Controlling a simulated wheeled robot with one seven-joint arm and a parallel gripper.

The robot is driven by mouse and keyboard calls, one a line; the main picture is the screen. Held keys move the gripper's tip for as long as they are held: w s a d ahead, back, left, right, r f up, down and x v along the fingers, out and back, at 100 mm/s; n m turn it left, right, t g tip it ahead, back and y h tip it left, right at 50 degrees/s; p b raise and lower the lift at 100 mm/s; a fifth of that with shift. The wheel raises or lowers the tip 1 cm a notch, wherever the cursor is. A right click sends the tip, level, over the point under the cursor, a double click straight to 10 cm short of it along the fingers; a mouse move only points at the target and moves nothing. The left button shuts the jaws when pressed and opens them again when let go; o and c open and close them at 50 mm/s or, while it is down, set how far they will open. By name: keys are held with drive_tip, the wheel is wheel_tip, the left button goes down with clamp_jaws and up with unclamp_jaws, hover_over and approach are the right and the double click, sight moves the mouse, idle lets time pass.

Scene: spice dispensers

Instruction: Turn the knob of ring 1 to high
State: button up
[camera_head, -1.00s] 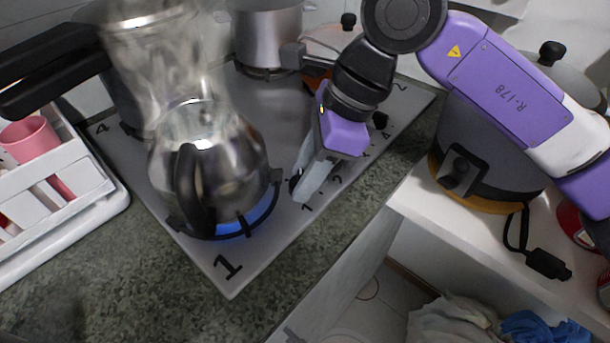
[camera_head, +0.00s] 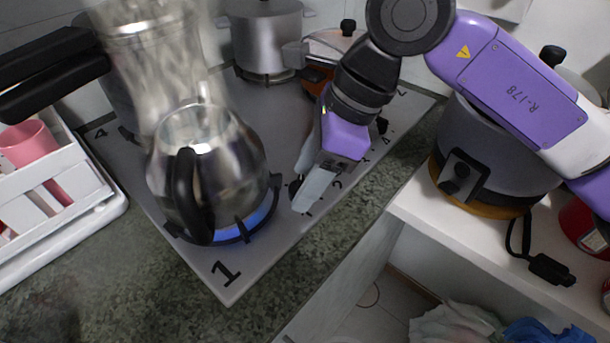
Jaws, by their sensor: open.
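The grey cooktop (camera_head: 205,268) has a black "1" at its near corner. Ring 1 (camera_head: 256,222) glows with blue flame under a shiny kettle (camera_head: 208,165) with a black handle. My gripper (camera_head: 304,192) is open and points down at the cooktop's right edge, where the row of knobs is. A dark knob (camera_head: 294,187) shows partly beside the fingertips, to the right of ring 1. The fingers hide most of it, so I cannot tell whether they touch it or how far it is turned. Another black knob (camera_head: 382,126) shows to the right of my wrist.
A steel pot (camera_head: 265,40) and a tall shiny pot (camera_head: 150,60) with black handles stand at the back. A grey cooker (camera_head: 500,155) stands on the white shelf (camera_head: 425,215) at right. A white rack (camera_head: 75,190) with a pink cup (camera_head: 27,142) is at left.

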drive_tip(key=v, duration=0.7)
drive_tip(key=shift+r, duration=0.15)
drive_tip(key=shift+s+d, duration=0.1)
